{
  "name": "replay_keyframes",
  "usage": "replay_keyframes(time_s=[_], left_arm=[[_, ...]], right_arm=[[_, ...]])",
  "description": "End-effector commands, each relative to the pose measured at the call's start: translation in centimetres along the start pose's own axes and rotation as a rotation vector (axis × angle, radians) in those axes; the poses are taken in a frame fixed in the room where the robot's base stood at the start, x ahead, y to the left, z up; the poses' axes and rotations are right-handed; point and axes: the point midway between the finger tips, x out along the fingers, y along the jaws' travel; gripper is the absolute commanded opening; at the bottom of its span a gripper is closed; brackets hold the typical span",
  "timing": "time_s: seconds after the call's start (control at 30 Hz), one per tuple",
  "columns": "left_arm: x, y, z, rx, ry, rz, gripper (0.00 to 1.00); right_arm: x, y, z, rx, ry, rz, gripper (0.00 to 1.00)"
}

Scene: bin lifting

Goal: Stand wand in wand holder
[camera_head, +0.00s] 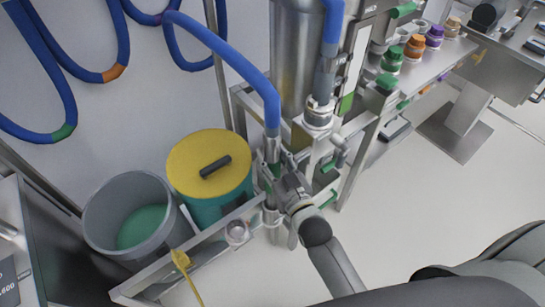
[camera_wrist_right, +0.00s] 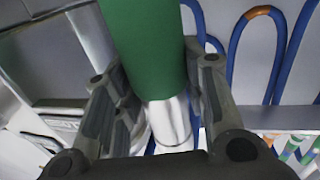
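The wand (camera_head: 272,150) is a metal tube with a blue hose curving off its top. It stands roughly upright at the cart's front edge. My right gripper (camera_head: 276,184) is around its middle. In the right wrist view, the fingers of my right gripper (camera_wrist_right: 155,95) lie on both sides of the wand's green grip (camera_wrist_right: 148,50), close against it. The wand's bare metal part (camera_wrist_right: 169,122) shows beyond the grip. A small round cup-like fitting (camera_head: 237,232) on the cart rail, left of the wand, may be the wand holder. The wand's lower end is partly hidden. My left gripper is not in view.
A grey bin (camera_head: 105,218) and a teal drum with a yellow lid (camera_head: 195,155) stand left of the wand. A steel cylinder (camera_head: 297,60) rises behind it. Several colored jars (camera_head: 414,45) sit on a bench at upper right. The floor (camera_head: 420,200) at right is clear.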

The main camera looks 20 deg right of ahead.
Motion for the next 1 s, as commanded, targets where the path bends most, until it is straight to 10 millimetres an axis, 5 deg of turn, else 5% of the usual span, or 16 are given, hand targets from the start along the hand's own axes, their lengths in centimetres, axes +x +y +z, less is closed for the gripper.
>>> replay_keyframes(time_s=[0.2,0.6,1.0], left_arm=[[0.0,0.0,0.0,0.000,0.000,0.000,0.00],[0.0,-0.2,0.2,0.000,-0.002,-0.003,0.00],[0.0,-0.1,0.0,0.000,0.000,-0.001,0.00]], right_arm=[[0.0,0.0,0.0,0.000,-0.001,0.000,0.64],[-0.5,0.0,0.3,0.000,-0.006,0.000,0.64],[-6.9,0.0,0.2,0.000,-0.007,0.000,0.64]])
